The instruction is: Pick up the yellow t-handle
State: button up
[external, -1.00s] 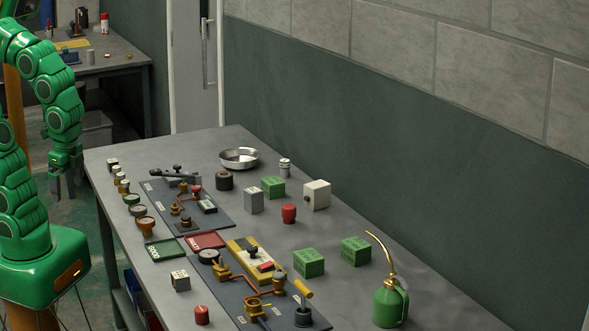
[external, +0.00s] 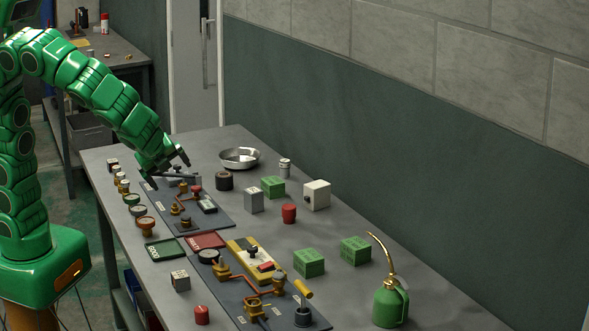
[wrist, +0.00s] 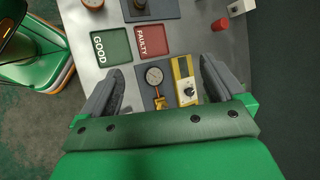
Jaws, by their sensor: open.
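The yellow t-handle (external: 302,288) shows in the external view as a short, tilted yellow bar. It sits above a dark round holder (external: 303,317) near the table's front edge. I cannot make it out in the wrist view, where my gripper's body covers the lower part. My gripper (external: 168,173) is open and empty over the far-left part of the table, well away from the t-handle. In the wrist view its two fingers (wrist: 160,80) are spread, with a round gauge (wrist: 154,75) and a yellow meter (wrist: 185,82) showing between them.
Panels with brass valves and copper pipes lie along the table, with green GOOD (external: 165,250) and red FAULTY (external: 204,241) trays between. Green boxes (external: 309,263) and a green oil can (external: 390,306) stand to the right. A metal bowl (external: 239,158) is at the back.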

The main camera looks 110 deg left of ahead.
jog(key=w+m+t+y, duration=0.2)
jog(key=w+m, duration=0.3)
jog(key=w, duration=0.7)
jog(key=m+t, duration=0.7)
jog(key=m, duration=0.7)
send_near(300, 287)
jog(key=x, duration=0.4)
jog(key=shift+w+a, duration=0.3)
jog(key=shift+w+f, duration=0.15)
jog(key=shift+w+a+f+t, duration=0.3)
jog(key=shift+w+a+f, duration=0.15)
jog(key=shift+w+a, duration=0.4)
jog(key=shift+s+x, duration=0.2)
jog(key=shift+x, duration=2.3)
jog(key=shift+a+f, duration=0.1)
jog(key=shift+f, duration=0.05)
jog(key=shift+c, duration=0.2)
